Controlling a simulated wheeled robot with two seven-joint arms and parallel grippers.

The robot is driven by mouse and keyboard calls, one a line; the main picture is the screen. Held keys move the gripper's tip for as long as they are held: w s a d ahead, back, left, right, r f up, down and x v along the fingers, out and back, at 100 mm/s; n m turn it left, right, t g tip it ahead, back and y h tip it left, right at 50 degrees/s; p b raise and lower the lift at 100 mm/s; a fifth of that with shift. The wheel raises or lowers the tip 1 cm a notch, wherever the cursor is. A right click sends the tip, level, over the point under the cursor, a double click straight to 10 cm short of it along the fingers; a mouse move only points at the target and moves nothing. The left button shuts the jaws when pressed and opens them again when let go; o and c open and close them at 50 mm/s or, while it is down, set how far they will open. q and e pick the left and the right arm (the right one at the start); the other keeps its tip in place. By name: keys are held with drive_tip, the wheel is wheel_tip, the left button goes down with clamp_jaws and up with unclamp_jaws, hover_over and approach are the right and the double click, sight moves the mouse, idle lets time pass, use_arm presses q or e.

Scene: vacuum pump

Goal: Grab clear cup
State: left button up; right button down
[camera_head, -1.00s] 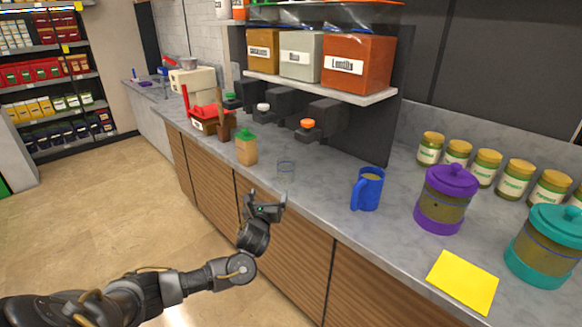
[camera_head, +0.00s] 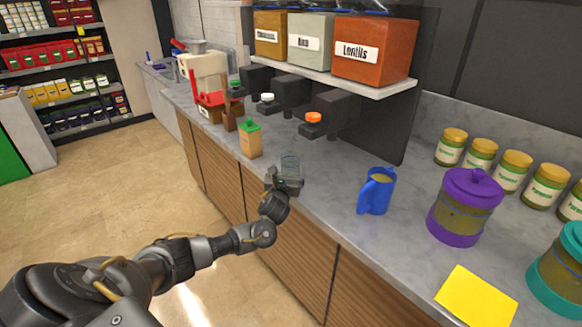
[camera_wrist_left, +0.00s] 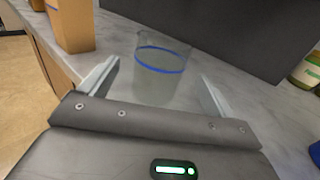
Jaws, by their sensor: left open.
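The clear cup (camera_head: 291,165) is a small see-through tumbler that stands upright on the grey counter. In the left wrist view the cup (camera_wrist_left: 161,68) shows a blue ring and stands between and just beyond my open fingers. My left gripper (camera_head: 285,183) is at the counter's front edge, close to the cup and partly in front of it. In the left wrist view, its fingers (camera_wrist_left: 157,85) are apart, one on each side of the cup; I cannot tell whether they touch it. My right gripper is not in view.
An orange carton with a green cap (camera_head: 250,141) stands left of the cup. A blue mug (camera_head: 376,192) stands to the right, then a purple-lidded jar (camera_head: 463,212) and a yellow sheet (camera_head: 476,297). Dispensers under a shelf (camera_head: 350,82) stand behind. The counter between cup and mug is clear.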

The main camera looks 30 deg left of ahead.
use_arm(q)
drive_tip(key=shift+w+r, duration=0.1)
drive_tip(key=shift+p+x, duration=0.45)
drive_tip(key=shift+x, duration=2.05)
drive_tip(key=shift+c, duration=0.4)
drive_tip(key=c, duration=1)
